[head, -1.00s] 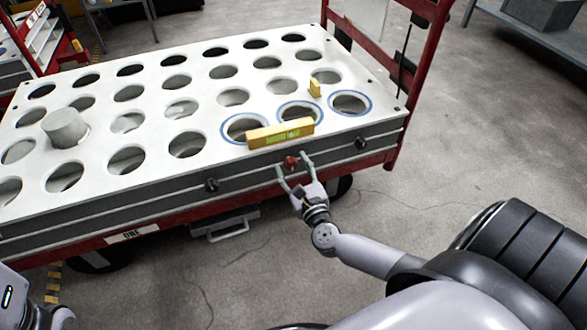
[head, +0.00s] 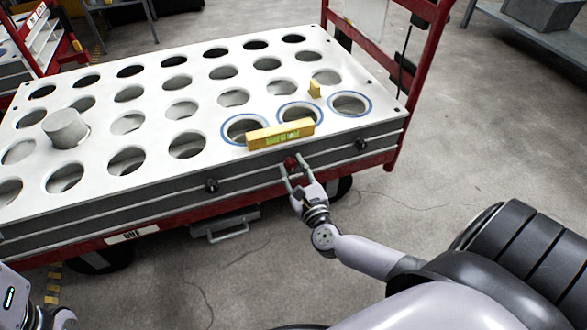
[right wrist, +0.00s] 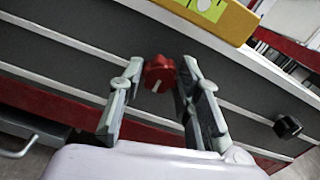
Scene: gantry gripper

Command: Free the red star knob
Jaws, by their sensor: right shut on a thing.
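The red star knob (head: 291,162) sits on the front side face of the grey-white slab, below the yellow level block. My right gripper (head: 294,166) has its two fingers around the knob and is shut on it. The right wrist view shows the red knob (right wrist: 159,74) between the two fingertips (right wrist: 158,78), with its lobed edge and a pale mark showing.
The yellow level block (head: 281,134) lies on the plate edge just above the knob. Black knobs (head: 211,186) and (head: 361,144) stick out on either side. The perforated plate (head: 200,72) rests on a red cart with an upright frame (head: 418,80).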

